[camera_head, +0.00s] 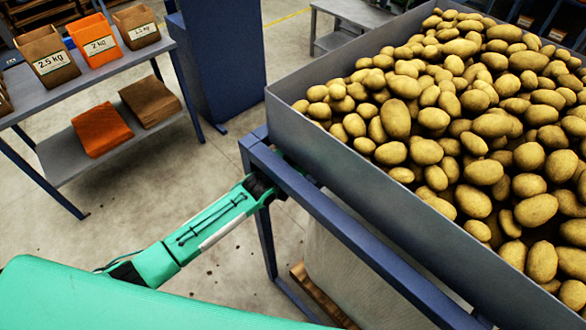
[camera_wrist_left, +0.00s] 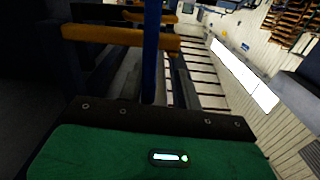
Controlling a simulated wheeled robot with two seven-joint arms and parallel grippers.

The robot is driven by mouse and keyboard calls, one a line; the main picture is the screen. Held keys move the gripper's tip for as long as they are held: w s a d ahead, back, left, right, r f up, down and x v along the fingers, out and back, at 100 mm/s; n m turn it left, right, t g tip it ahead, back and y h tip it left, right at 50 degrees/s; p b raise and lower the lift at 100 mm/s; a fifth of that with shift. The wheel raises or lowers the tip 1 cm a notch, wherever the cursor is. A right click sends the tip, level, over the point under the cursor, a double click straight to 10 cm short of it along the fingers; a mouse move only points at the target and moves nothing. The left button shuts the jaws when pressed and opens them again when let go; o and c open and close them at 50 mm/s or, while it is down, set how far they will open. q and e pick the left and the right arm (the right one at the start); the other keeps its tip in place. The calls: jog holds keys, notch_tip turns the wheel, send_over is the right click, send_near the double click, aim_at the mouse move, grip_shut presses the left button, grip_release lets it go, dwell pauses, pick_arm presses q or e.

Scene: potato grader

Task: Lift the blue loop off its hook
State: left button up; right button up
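In the left wrist view, a blue upright band (camera_wrist_left: 151,55) runs up from the dark edge of my left gripper (camera_wrist_left: 150,118). I cannot tell whether it is the loop or part of a frame. A yellow-orange bar (camera_wrist_left: 110,36) crosses at its height, with others behind. No hook can be made out for certain. The fingers of my left gripper are not clear in the dark. In the head view my left arm reaches to the hopper frame, and its far end is hidden behind the blue rail (camera_head: 345,232). My right gripper is in neither view.
A grey hopper (camera_head: 370,190) full of potatoes (camera_head: 470,120) stands at the right on a blue frame. A pale bag (camera_head: 355,275) is below it. A shelf table (camera_head: 80,88) with labelled bags stands at the left.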

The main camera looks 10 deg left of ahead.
pick_arm(q)
jog(key=shift+s+d, duration=0.15)
jog(key=shift+d, duration=0.05)
jog(key=s+d+b+v, duration=0.1)
jog(key=d+b+v, duration=0.15)
jog(key=v, duration=1.15)
jog(key=s+a+f+n+g+y+p, duration=0.1)
jog(key=s+a+f+n+g+y, duration=0.1)
jog(key=f, duration=0.9)
jog(key=s+a+f+n+g+y+p, duration=0.1)
jog(key=s+a+f+g+y, duration=0.3)
jog(key=f, duration=0.7)
jog(key=shift+s+a+f+n+y, duration=0.25)
jog(key=shift+s+a+n+y, duration=0.15)
jog(key=shift+s+a+y, duration=0.5)
jog(key=shift+s, duration=0.15)
